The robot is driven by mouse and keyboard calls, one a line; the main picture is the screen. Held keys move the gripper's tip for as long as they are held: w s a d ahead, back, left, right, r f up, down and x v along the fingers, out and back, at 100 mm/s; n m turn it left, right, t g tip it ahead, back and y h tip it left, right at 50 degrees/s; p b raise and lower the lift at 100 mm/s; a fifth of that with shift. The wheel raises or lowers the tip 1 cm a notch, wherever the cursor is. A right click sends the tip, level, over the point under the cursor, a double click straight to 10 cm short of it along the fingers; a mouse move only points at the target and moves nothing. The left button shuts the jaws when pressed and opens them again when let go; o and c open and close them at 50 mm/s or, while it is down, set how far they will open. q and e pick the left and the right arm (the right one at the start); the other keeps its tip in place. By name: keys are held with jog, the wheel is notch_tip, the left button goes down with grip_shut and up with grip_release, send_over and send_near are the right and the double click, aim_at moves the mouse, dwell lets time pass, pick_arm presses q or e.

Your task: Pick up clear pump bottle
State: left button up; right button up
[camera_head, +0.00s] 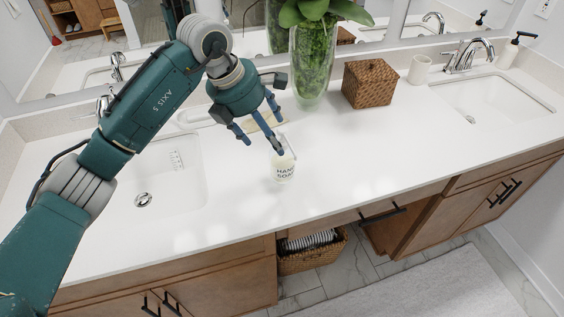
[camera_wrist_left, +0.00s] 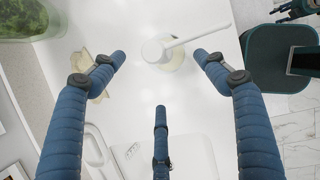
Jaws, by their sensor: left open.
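The clear pump bottle (camera_head: 284,169), labelled as hand soap, stands upright on the white counter between the two sinks. My left gripper (camera_head: 262,141) is open just above it and to its left, its fingers pointing down. One finger overlaps the bottle's top in the head view, and contact cannot be told. In the left wrist view the white pump head (camera_wrist_left: 155,50) and nozzle show from above, between the two upper fingers of the gripper (camera_wrist_left: 160,65). What seems to be part of my right gripper (camera_wrist_left: 293,9) is cut off at that view's corner.
A glass vase with a plant (camera_head: 311,65) stands behind the bottle, with a wicker box (camera_head: 369,83) and a cup (camera_head: 420,70) to its right. A pale dish (camera_head: 262,122) lies behind the left gripper. The counter right of the bottle is clear.

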aim_at(273, 152)
pick_arm(q)
jog(key=x, duration=0.3)
jog(key=shift+s+d+f+p, duration=0.1)
jog(key=shift+s+d+p, duration=0.15)
jog(key=shift+p, duration=0.1)
jog(key=shift+d+f, duration=0.1)
jog(key=shift+f, duration=0.15)
jog(key=shift+d+f+p, duration=0.2)
jog(key=shift+f+p, duration=0.1)
jog(key=shift+p, duration=0.15)
jog(key=p+x, duration=0.1)
jog(key=x, duration=0.2)
jog(key=shift+d+f+p, duration=0.2)
jog(key=shift+d+p, duration=0.1)
jog(key=shift+p, duration=0.05)
jog(key=shift+w+d+f, duration=0.1)
jog(key=shift+f, duration=0.35)
jog(key=c, duration=1.3)
jog(key=shift+r, duration=0.1)
jog(key=shift+c, duration=0.6)
pick_arm(e)
jog(key=r, duration=0.1)
jog(key=s+r, duration=0.2)
jog(key=shift+a+r, duration=0.2)
jog(key=shift+r, duration=0.1)
pick_arm(q)
jog(key=shift+r, duration=0.1)
pick_arm(e)
jog(key=shift+d, duration=0.15)
